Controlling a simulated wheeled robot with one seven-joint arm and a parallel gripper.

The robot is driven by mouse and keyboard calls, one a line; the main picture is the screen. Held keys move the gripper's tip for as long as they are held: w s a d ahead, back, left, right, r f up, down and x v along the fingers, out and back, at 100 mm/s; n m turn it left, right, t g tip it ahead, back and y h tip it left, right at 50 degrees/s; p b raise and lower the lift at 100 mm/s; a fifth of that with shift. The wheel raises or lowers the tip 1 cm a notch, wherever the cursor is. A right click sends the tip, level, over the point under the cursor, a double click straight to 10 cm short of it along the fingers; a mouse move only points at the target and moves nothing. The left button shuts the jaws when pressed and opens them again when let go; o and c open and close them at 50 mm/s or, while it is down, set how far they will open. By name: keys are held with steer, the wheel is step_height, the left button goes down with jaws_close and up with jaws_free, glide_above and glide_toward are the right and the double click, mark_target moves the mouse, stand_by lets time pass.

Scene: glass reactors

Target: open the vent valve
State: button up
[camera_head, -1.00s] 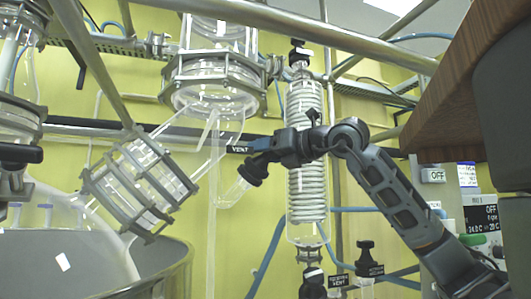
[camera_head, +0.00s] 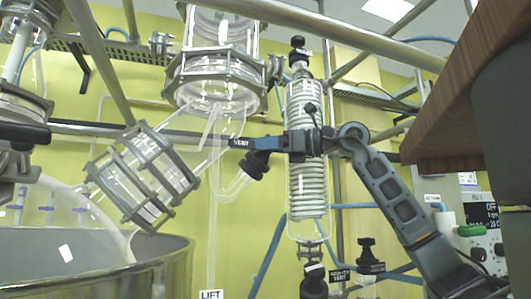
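The vent valve has a black cap or knob (camera_head: 257,164) on a bent clear glass side tube (camera_head: 232,186). A black tag reading VENT (camera_head: 240,143) sits just above it. My gripper (camera_head: 272,143) reaches in from the right, in front of the glass coil condenser (camera_head: 307,190), with its end pointing left at the valve. Its tip overlaps the top of the black cap and the right end of the tag in the picture. I cannot tell whether it touches them. The fingers are small and dark, so their gap and anything between them cannot be made out.
A clamped glass joint (camera_head: 145,177) and a large round glass vessel in a metal bath (camera_head: 160,270) stand at left. Metal frame bars (camera_head: 330,45) cross above. A wooden edge (camera_head: 470,95) is close at right. Black lower valve knobs (camera_head: 367,250) stand below the condenser.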

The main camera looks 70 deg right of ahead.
steer(key=n+g+y, duration=0.1)
steer(key=n+y, duration=0.1)
steer(key=n, duration=0.1)
steer(key=n+g+y, duration=0.1)
steer(key=n+y, duration=0.1)
steer(key=n, duration=0.1)
steer(key=shift+a+y, duration=0.2)
steer(key=shift+y, duration=0.1)
steer(key=shift+s+a+f+n+g+y+p, duration=0.1)
steer(key=shift+n+g+y+p, duration=0.5)
steer(key=shift+n, duration=0.7)
steer(key=shift+s+a+f+n+g+y+p, duration=0.1)
steer(key=shift+n+g+y+p, duration=0.2)
steer(key=shift+n+g+y, duration=0.8)
steer(key=shift+n, duration=0.4)
steer(key=o, duration=1)
steer(key=shift+c, duration=0.2)
steer(key=shift+h, duration=0.3)
